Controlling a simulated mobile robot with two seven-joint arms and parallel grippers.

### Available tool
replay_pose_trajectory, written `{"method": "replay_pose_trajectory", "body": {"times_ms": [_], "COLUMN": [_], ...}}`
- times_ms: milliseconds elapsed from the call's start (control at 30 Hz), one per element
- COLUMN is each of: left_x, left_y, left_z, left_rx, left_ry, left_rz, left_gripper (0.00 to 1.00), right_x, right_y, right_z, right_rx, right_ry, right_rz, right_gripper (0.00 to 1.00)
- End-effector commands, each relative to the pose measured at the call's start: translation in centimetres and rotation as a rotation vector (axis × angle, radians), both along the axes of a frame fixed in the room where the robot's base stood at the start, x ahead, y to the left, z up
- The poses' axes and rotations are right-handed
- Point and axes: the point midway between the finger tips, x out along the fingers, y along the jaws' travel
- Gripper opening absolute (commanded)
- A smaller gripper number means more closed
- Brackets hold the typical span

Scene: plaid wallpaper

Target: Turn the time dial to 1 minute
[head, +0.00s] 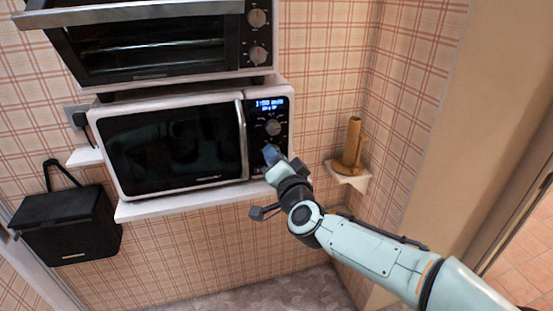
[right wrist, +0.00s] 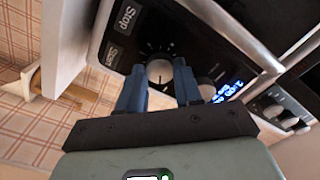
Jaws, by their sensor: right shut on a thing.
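The microwave (head: 175,146) stands on a shelf with its door closed. Its control panel on the right has a lit blue display (head: 271,104), which also shows in the right wrist view (right wrist: 228,91); its text is too small to read surely. An upper dial (head: 273,127) sits below the display. A lower dial (right wrist: 159,72) with tick marks around it lies between the blue fingers of my right gripper (right wrist: 159,66), which is shut on it. In the head view my right gripper (head: 270,155) hides that lower dial. My left gripper is not in view.
A toaster oven (head: 150,48) with its own knobs stands above the microwave. Stop (right wrist: 127,17) and Start (right wrist: 112,54) buttons lie near the gripped dial. A small corner shelf (head: 348,178) holds a brown object (head: 352,142) to the right. A black box (head: 66,228) hangs at left.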

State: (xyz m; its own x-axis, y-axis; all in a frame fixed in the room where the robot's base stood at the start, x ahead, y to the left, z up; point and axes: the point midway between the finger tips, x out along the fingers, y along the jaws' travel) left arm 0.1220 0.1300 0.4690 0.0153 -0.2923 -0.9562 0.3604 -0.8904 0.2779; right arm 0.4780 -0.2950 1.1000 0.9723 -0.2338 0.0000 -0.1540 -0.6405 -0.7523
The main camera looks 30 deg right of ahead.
Motion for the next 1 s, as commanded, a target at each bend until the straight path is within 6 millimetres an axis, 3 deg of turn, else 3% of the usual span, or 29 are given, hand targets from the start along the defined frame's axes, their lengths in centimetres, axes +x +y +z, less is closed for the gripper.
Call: {"method": "replay_pose_trajectory", "body": {"times_ms": [67, 100, 167, 567, 1000], "left_x": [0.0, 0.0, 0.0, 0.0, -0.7], "left_y": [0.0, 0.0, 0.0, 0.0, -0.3], "left_z": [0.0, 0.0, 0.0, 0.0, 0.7], "left_rx": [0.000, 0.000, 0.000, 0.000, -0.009], "left_ry": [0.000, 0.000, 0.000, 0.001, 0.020], "left_rz": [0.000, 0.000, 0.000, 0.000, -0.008], "left_gripper": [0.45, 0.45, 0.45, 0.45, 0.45], "right_x": [0.0, 0.0, 0.0, -0.8, -9.6], "right_y": [0.0, 0.0, 0.0, 0.2, 2.2], "right_z": [-0.1, -0.1, -0.1, 0.0, 0.1], "right_rx": [-0.001, -0.001, -0.001, -0.001, -0.001], "right_ry": [0.002, 0.002, 0.002, 0.001, 0.000], "right_rz": [0.002, 0.002, 0.002, 0.001, 0.001], "right_gripper": [0.04, 0.44, 0.60, 0.60, 0.60]}}
